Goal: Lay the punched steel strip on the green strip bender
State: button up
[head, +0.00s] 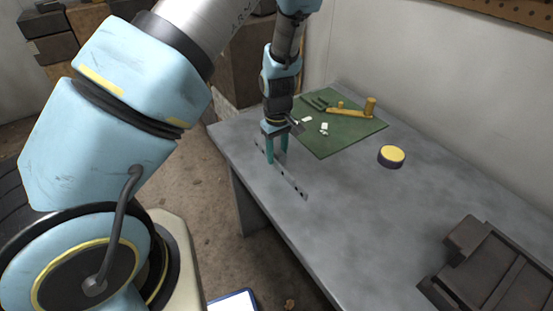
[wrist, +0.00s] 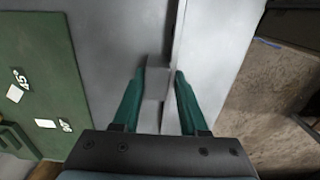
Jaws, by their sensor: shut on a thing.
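The punched steel strip (head: 290,184) is a narrow grey bar with dark holes, over the near left edge of the grey bench. My gripper (head: 276,162) points down and is shut on the strip, with teal fingers either side of it. Whether the strip touches the bench top is unclear. In the wrist view the strip (wrist: 156,82) shows as a grey piece between the fingertips (wrist: 158,78). The green strip bender (head: 318,143) lies flat farther back, with a yellow lever (head: 348,113) and small white labels. Its green plate (wrist: 45,65) also shows left in the wrist view.
A round yellow-topped tin (head: 391,156) stands right of the bender. A dark metal block (head: 490,275) sits at the bench's front right. The bench (head: 345,205) is clear between them and my gripper. A wall runs along the back.

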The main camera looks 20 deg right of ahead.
grip_shut()
jog(key=shift+r, duration=0.15)
